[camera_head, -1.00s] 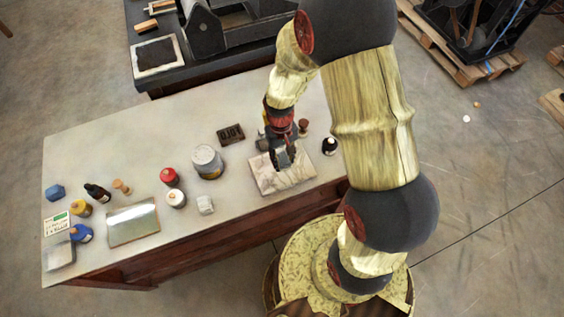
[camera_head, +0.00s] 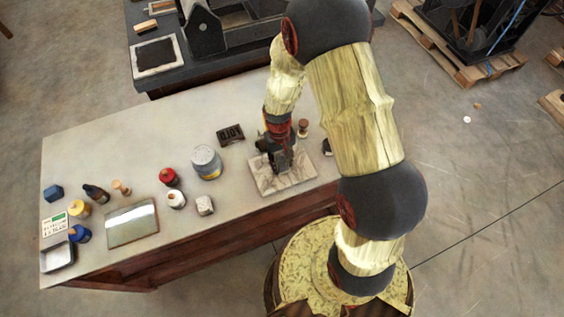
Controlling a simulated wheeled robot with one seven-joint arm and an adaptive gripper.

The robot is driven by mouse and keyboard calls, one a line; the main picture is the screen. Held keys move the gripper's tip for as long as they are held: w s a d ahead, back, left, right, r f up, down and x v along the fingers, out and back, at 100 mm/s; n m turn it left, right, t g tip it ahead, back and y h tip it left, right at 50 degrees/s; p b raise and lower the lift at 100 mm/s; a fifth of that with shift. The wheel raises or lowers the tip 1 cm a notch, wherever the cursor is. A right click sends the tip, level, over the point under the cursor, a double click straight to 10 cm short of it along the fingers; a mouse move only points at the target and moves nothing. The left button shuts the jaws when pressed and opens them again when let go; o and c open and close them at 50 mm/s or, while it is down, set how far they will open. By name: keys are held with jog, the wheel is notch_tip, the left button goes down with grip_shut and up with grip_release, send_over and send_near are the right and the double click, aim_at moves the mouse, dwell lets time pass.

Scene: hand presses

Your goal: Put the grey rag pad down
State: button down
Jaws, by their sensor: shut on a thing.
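My gripper (camera_head: 281,167) points down over the pale marbled slab (camera_head: 297,181) on the right part of the bench. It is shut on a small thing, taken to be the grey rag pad. The fingers and wrist hide nearly all of that thing, so its shape is unclear. I cannot tell whether it touches the slab or hangs just above it.
A wooden-handled tool (camera_head: 303,127) stands close behind the slab.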

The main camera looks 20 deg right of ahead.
jog(key=shift+s+f, duration=0.15)
jog(key=shift+f, duration=0.15)
jog(key=c, duration=1.3)
grip_release()
jog(key=shift+o, duration=0.2)
jog(key=r, duration=0.2)
jog(key=r+p, duration=0.1)
jog(key=r, duration=0.5)
jog(key=shift+w+r+p, duration=0.2)
jog(key=shift+w+p, duration=0.05)
jog(key=shift+p, duration=0.05)
notch_tip(320, 180, up, 10)
jog(key=t, duration=0.2)
notch_tip(320, 180, up, 12)
jog(key=t, duration=0.2)
send_over(282, 162)
jog(key=s, duration=0.3)
jog(key=s+r+t, duration=0.3)
jog(key=s+r, duration=0.8)
jog(key=shift+s, duration=0.15)
